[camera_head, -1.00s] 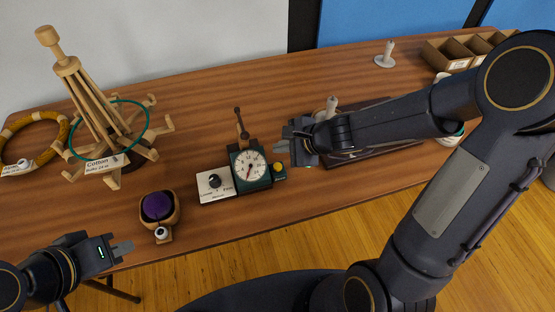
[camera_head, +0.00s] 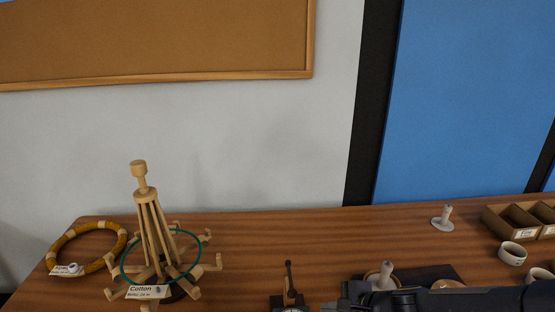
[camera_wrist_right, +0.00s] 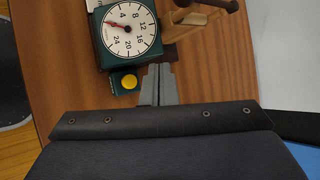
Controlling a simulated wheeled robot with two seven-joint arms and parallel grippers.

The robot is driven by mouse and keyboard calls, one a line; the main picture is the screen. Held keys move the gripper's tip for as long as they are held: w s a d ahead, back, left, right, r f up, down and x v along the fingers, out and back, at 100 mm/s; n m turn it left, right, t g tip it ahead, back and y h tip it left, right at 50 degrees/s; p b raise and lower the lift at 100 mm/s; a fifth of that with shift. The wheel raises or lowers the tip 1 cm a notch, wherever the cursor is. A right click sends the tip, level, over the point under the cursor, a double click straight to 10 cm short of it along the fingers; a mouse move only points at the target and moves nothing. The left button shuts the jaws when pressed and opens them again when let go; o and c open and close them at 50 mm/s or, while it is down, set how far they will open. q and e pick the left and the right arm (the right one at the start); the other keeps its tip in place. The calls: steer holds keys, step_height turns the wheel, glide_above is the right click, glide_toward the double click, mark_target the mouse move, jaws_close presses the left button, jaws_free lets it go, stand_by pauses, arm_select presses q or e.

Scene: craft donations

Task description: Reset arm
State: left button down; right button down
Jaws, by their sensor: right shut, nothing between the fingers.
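My right gripper (camera_wrist_right: 158,84) shows in the right wrist view with its fingers shut together and nothing between them. It is above the wooden table (camera_wrist_right: 205,75), just beside a green dial counter (camera_wrist_right: 128,32) with a yellow button (camera_wrist_right: 129,81). In the head view, part of my right arm (camera_head: 440,299) crosses the bottom right edge of the picture, in front of a dark board (camera_head: 440,272). My left gripper is out of the head view.
A wooden yarn swift (camera_head: 155,235) with a green ring and a "Cotton" tag stands on the table's left. A yellow-brown hoop (camera_head: 62,240) lies beside it. The table's back middle is clear.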

steer(key=s+r+n+y, duration=0.1)
steer(key=s+r+n, duration=0.4)
steer(key=r, duration=0.2)
steer(key=s+d+n+h, duration=0.1)
steer(key=s+d+n, duration=0.1)
steer(key=s, duration=0.3)
steer(key=s+d+r+n+h+p, duration=0.1)
steer(key=s+d+n, duration=0.1)
steer(key=s+n, duration=0.2)
steer(key=s+d+r+n+g+h, duration=0.1)
steer(key=s+d+n+h, duration=0.1)
steer(key=s+n, duration=0.2)
steer(key=shift+s+d, duration=0.3)
steer(key=shift+s, duration=0.95)
steer(key=shift+r, duration=0.1)
